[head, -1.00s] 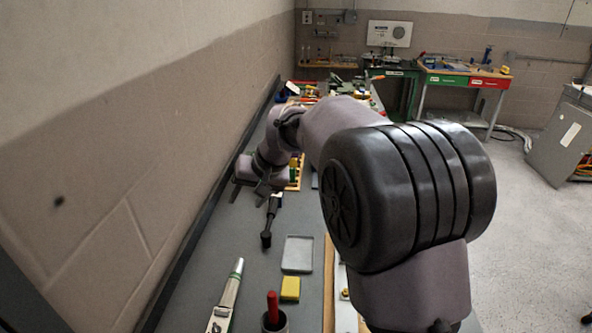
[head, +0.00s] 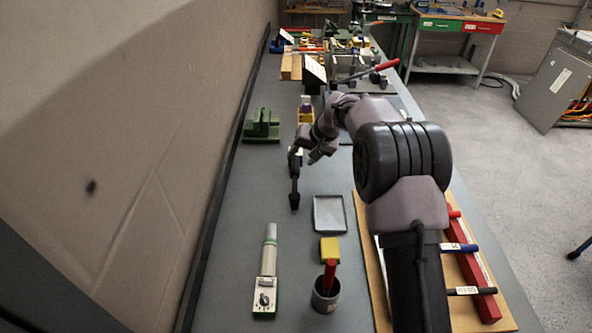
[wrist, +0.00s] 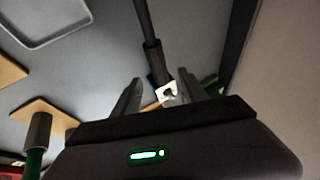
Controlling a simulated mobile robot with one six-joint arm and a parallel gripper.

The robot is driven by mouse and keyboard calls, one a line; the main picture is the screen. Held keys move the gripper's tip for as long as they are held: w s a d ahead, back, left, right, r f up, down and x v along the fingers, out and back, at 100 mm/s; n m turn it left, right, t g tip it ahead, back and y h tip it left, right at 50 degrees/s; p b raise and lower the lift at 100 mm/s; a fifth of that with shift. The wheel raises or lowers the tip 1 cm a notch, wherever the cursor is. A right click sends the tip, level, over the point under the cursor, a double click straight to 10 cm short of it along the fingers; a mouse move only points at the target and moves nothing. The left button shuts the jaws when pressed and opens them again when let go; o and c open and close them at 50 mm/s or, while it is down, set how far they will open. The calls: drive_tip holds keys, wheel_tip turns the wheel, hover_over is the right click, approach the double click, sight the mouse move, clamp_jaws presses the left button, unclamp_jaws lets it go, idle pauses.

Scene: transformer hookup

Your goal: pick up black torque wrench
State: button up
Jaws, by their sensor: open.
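The black torque wrench (head: 294,188) lies lengthwise on the grey bench, left of a grey tray, with its thick dark end toward me. Its far part is partly hidden by my wrist in the head view. My gripper (head: 301,154) is at this far part. In the wrist view, the wrench's dark shaft (wrist: 147,30) runs down from the top edge toward the space between my open fingers (wrist: 168,92). A white tag with a dark mark shows at its lower end. I cannot tell whether the fingers touch the wrench.
The grey tray (head: 316,222) and a yellow block (head: 329,250) lie nearby. A cup (head: 325,300) holds a red-handled tool. A white-and-green meter (head: 265,290) lies front left. A green vise-like block (head: 262,126) stands behind, near the wall. A wooden board (head: 382,318) is at right.

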sight(297, 163)
drive_tip(key=b+x, duration=0.1)
drive_tip(key=x, duration=0.4)
drive_tip(key=shift+f+b, duration=0.15)
drive_tip(key=shift+b, duration=0.25)
drive_tip(key=shift+s, duration=0.1)
clamp_jaws()
